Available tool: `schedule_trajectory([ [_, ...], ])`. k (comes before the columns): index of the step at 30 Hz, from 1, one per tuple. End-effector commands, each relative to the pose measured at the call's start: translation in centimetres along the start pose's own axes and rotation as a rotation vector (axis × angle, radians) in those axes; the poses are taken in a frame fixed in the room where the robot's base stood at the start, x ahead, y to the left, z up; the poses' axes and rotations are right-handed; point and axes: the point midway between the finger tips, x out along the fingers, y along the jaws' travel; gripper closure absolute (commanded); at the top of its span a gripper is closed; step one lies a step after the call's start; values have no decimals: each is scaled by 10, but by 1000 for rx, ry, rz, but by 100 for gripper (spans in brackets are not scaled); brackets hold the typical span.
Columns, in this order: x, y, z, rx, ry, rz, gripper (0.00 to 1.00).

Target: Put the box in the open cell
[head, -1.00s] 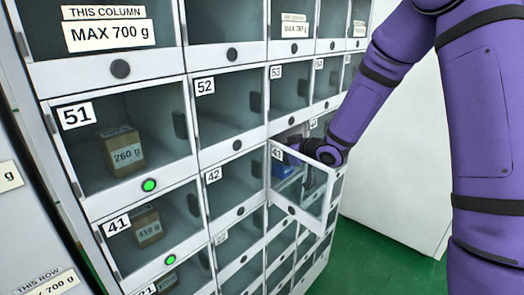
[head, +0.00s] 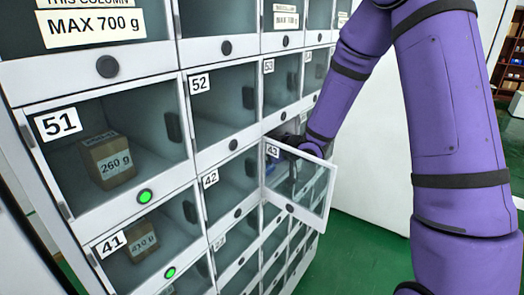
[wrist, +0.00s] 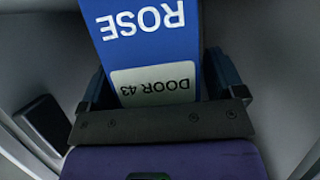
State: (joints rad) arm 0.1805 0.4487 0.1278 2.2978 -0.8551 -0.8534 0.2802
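A blue box (wrist: 145,52) marked ROSE, with a white DOOR 43 label, fills the upper middle of the wrist view, upside down. My gripper (wrist: 162,88) has its dark fingers against the two sides of the box, shut on it. In the head view the glass door 43 (head: 303,190) is swung outward. The open cell 43 (head: 284,130) is behind it, and my wrist reaches into the opening. The door and my arm hide most of the box and gripper there. Grey surfaces surround the box in the wrist view; its far end is out of sight.
Closed glass cells surround the opening, among them door 42 (head: 232,185) and door 53 (head: 283,82). Cells 51 and 41 hold brown boxes (head: 108,158) and show green lights. The open door stands close beside my wrist. Green floor (head: 365,210) is free at right.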

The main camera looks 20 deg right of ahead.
Motion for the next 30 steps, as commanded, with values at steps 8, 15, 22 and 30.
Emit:
schedule_trajectory([
  [8, 0, 0, -1, 0, 0, 0, 11],
  [15, -22, 1, -3, 0, 0, 3, 11],
  [22, -69, 1, -3, -1, 1, 4, 11],
  [30, -110, 0, -3, -1, 1, 2, 11],
])
